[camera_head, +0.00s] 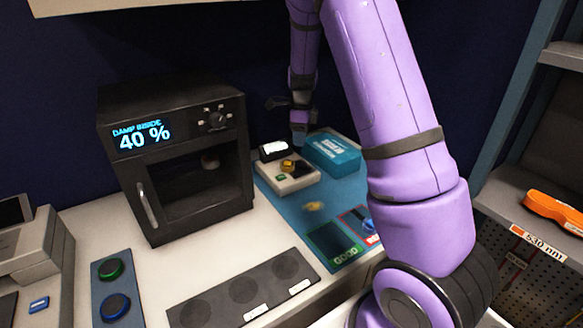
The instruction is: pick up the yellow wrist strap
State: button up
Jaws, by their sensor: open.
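A small yellow thing, which looks like the wrist strap (314,206), lies on the blue mat (284,207), behind the green-framed square marked GOOD. It is too small and blurred to make out its shape. My gripper (299,137) is at the back of the mat, between a grey device and a teal box, farther back than the strap and apart from it. It points down and is open, with nothing seen in it. Its fingertips are small and hard to make out here.
The grey device (290,183) with a yellow knob and the teal box (333,152) stand behind the strap. A black oven-like cabinet (178,155) is left. The green-framed square (334,243) and a red-framed square with a blue item (367,225) lie in front. My arm crosses the right side.

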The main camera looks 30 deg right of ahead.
jog(key=f, duration=0.2)
send_over(301, 166)
jog(key=f, duration=0.4)
jog(key=shift+s+a+f, duration=0.15)
jog(key=shift+a+f, duration=0.05)
jog(key=shift+f, duration=0.1)
jog(key=f, duration=0.5)
jog(key=shift+w+d, duration=0.2)
grip_shut()
